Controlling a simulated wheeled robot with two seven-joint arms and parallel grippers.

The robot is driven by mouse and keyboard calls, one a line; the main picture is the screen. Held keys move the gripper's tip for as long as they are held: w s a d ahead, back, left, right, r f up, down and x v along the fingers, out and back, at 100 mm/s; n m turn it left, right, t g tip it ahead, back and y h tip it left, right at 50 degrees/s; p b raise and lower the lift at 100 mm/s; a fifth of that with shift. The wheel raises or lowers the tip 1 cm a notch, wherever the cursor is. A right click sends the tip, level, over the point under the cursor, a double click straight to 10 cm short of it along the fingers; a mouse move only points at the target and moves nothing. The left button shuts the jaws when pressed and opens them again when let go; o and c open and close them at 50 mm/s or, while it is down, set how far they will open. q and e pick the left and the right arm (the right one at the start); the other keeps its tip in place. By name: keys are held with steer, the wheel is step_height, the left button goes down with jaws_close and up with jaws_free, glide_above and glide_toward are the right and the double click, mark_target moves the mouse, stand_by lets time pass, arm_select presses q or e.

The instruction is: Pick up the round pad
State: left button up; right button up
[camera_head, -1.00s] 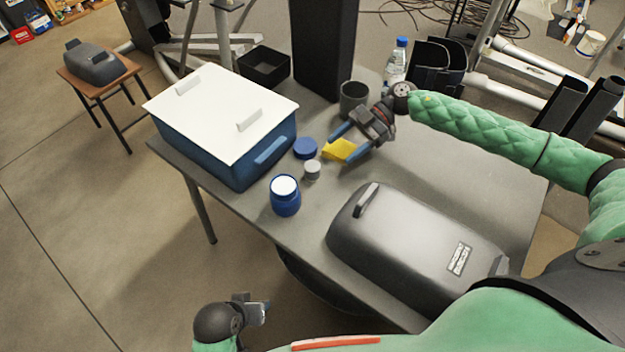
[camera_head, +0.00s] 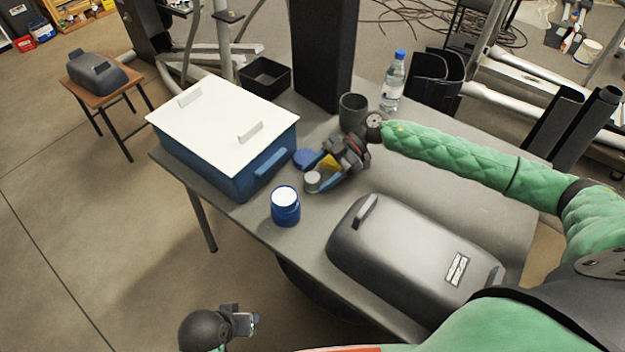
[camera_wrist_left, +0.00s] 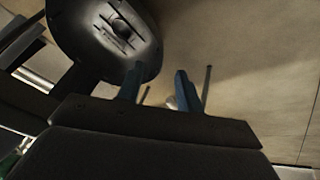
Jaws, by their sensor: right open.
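Two small round things lie on the grey table: a flat blue disc (camera_head: 303,159) and a short grey cylinder with a pale top (camera_head: 312,181). I cannot tell for sure which is the round pad. My right gripper (camera_head: 317,173) is open, low over the table, its blue fingers pointing left towards both. The upper finger is by the blue disc and the lower one by the grey cylinder; contact is unclear. A yellow block (camera_head: 328,163) shows between the fingers, partly hidden. My left gripper (camera_head: 252,322) is away from the table, with its fingers (camera_wrist_left: 159,85) apart and empty.
A blue bin with a white lid (camera_head: 222,118) stands left of the right gripper. A blue jar (camera_head: 286,207) and a big dark cover (camera_head: 400,255) are nearer me. A dark cup (camera_head: 353,110), a bottle (camera_head: 394,82) and a black tray (camera_head: 264,75) stand behind.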

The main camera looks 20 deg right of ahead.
steer(key=c, duration=1)
arm_select(q)
steer(key=shift+f, duration=0.15)
